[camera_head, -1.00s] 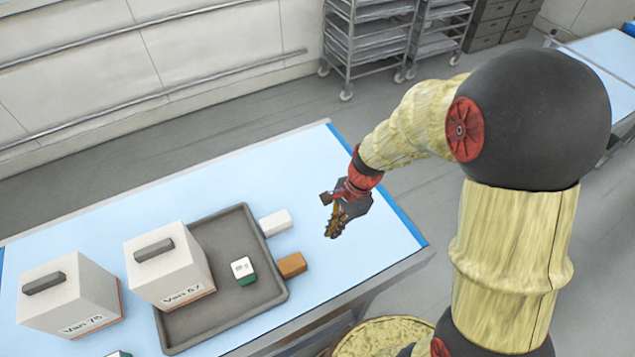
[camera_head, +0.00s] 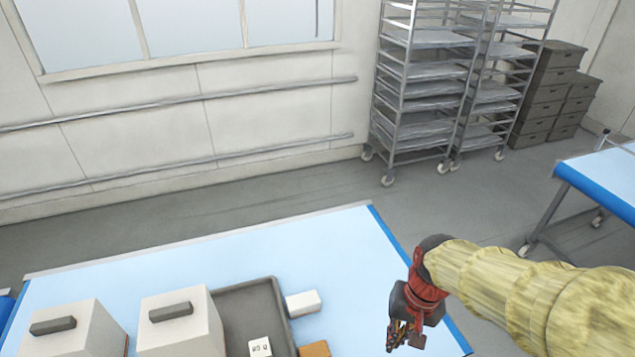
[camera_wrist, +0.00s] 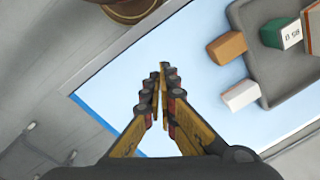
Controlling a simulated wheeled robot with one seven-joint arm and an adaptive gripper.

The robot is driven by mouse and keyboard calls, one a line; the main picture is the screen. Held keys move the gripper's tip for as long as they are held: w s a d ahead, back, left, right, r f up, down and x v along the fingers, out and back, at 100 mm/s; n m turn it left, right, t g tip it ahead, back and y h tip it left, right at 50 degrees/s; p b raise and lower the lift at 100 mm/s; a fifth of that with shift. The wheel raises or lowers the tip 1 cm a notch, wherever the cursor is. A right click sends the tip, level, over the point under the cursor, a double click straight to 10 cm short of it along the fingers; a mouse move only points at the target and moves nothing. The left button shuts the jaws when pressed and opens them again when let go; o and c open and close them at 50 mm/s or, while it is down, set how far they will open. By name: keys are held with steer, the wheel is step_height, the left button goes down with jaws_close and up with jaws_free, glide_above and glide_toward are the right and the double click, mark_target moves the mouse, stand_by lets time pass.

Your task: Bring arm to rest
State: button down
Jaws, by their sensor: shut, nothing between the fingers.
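My gripper (camera_head: 404,335) is at the right part of the light blue table (camera_head: 340,245) in the head view, to the right of the tray and the blocks. In the wrist view my gripper (camera_wrist: 160,72) shows with its fingers together and nothing between them. It points down over the bare table top (camera_wrist: 190,80), apart from every object.
A dark tray (camera_head: 245,295) holds a white box with a dark handle (camera_head: 185,325) and a green-and-white block (camera_wrist: 285,33). A white block (camera_head: 303,303) and an orange-brown block (camera_wrist: 227,47) lie beside it. Another handled box (camera_head: 80,335) stands left. Wheeled racks (camera_head: 425,90) stand behind.

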steer(key=s+d+r+n+t+h+b, duration=0.1)
steer(key=s+t+b, duration=0.4)
steer(key=b, duration=0.6)
steer(key=shift+d+r+n+t+b, duration=0.4)
steer(key=shift+d+r+n, duration=0.3)
steer(key=shift+n, duration=0.2)
